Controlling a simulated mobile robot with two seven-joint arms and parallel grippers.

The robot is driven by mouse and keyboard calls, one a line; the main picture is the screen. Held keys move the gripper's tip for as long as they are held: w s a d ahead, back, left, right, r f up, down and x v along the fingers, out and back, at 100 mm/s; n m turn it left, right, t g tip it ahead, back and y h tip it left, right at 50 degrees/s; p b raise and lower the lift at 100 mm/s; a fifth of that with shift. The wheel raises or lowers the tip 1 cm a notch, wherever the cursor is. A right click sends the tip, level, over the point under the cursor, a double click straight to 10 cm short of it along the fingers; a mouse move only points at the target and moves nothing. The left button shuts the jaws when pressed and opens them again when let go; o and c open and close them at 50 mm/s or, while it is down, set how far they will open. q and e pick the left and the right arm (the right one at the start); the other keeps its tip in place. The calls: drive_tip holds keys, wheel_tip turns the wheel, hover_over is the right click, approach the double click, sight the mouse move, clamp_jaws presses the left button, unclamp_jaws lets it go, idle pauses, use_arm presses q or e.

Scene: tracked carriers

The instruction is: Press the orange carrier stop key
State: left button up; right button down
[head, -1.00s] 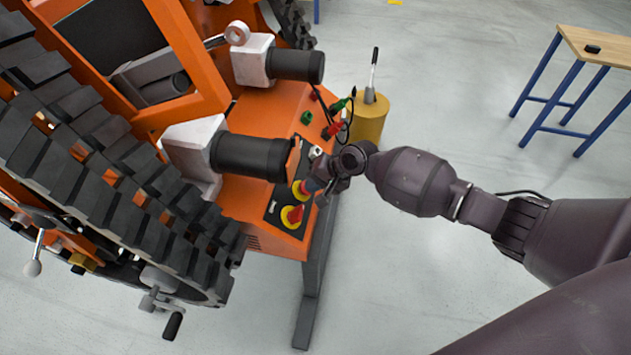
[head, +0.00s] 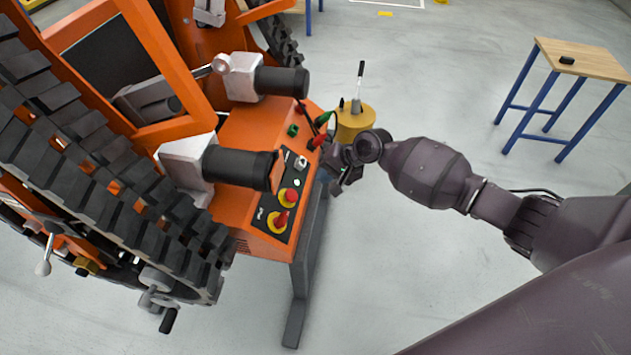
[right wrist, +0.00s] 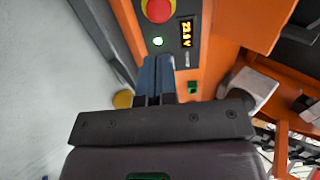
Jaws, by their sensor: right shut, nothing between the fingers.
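The orange tracked carrier (head: 258,131) fills the left of the head view. Its black control panel (head: 266,211) carries two red mushroom-shaped keys on yellow bases: a front one (head: 280,220) and one behind it (head: 289,196). I cannot tell whether either is pushed in. The right wrist view shows one red key (right wrist: 158,9) at the top edge, a lit round button (right wrist: 158,42) and a yellow-digit display (right wrist: 186,33). My right gripper (head: 336,186) is shut and empty, just right of the panel and apart from the keys; its fingers (right wrist: 157,62) point toward the panel. My left gripper is out of view.
Black motor cylinders (head: 238,167) stick out beside the panel. Green and red plugs with a dark cable (head: 331,124) sit at the panel's far end. A yellow drum (head: 354,122) with a lever stands behind. A blue-legged table (head: 580,58) is far right. The floor between is clear.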

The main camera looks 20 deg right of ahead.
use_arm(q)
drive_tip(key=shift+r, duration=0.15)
use_arm(e)
drive_tip(key=shift+v, duration=1.1)
drive_tip(key=w+a+r+n+t, duration=0.25)
drive_tip(key=r+n+t, duration=0.2)
drive_tip(key=n, duration=0.25)
drive_tip(key=s+r+n+t+h+p, duration=0.1)
drive_tip(key=s+r+n+t+p, duration=0.1)
drive_tip(key=s+r+n+t, duration=0.3)
use_arm(q)
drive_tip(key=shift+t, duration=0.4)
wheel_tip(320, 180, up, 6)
drive_tip(key=p, duration=0.4)
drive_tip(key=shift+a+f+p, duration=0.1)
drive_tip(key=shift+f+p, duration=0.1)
drive_tip(key=shift+p, duration=0.2)
use_arm(e)
drive_tip(key=s+d+f+m+g+h, duration=0.1)
drive_tip(key=s+f+h, duration=0.1)
drive_tip(key=s, duration=0.8)
drive_tip(key=s+d+f+m+g+h, duration=0.1)
drive_tip(key=s+d+f, duration=0.1)
drive_tip(key=s, duration=0.9)
drive_tip(key=s+d+f+m+g+h, duration=0.1)
drive_tip(key=s+d+f+m+h, duration=0.1)
drive_tip(key=s, duration=0.8)
drive_tip(key=shift+s+f+h, duration=0.25)
drive_tip(key=shift+f+h, duration=0.05)
drive_tip(key=shift+f, duration=0.4)
